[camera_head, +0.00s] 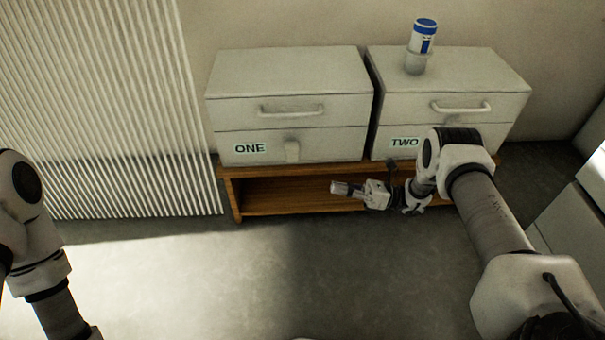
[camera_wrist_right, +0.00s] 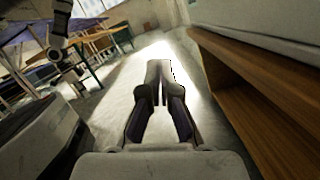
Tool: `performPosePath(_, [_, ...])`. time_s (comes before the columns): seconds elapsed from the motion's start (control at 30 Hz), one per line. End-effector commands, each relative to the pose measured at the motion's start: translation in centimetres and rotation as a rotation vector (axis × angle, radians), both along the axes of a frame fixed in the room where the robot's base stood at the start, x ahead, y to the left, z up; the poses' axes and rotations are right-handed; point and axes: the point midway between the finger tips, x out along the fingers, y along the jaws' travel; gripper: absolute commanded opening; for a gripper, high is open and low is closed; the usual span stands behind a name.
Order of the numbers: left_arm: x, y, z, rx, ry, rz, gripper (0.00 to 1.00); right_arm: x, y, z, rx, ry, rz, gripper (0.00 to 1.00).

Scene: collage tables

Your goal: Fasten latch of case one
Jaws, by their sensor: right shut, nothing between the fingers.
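Case one (camera_head: 325,90) is a pale box with a handle (camera_head: 291,110) and the label ONE (camera_head: 250,148), on the left of a low wooden bench. Its latch (camera_head: 292,151) is a small pale tab at the lower front, hanging below the lid seam. My right gripper (camera_head: 338,187) is in front of the bench, below and to the right of the latch, apart from it. It points left. In the right wrist view its fingers (camera_wrist_right: 158,82) are together and empty. My left arm shows at the left edge of the head view, but its gripper is out of view.
Case two (camera_head: 490,75) stands to the right, its label TWO (camera_head: 404,142) partly by my right arm. A blue and white canister (camera_head: 424,38) stands on it. The wooden bench (camera_head: 230,190) has an open shelf. A ribbed white panel (camera_head: 110,110) is at left; floor in front is clear.

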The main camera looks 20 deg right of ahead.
Motion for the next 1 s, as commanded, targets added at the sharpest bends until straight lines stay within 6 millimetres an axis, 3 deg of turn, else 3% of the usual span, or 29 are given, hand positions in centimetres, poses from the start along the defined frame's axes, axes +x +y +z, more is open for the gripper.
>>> performPosePath(0.27, [0.0, 0.0, -0.2, 0.0, 0.0, 0.0, 0.0, 0.3, 0.8, 0.2, 0.001, -0.001, 0.001, 0.0])
performPosePath(0.73, [0.2, 0.1, -3.2, 0.001, -0.005, 0.005, 0.0, 3.5, 9.5, 2.0, -0.001, -0.001, 0.005, 0.0])
performPosePath(1.0, [0.7, 0.1, -4.4, 0.003, -0.018, -0.003, 0.0, 4.7, 8.8, 5.7, 0.001, 0.0, 0.0, 0.0])
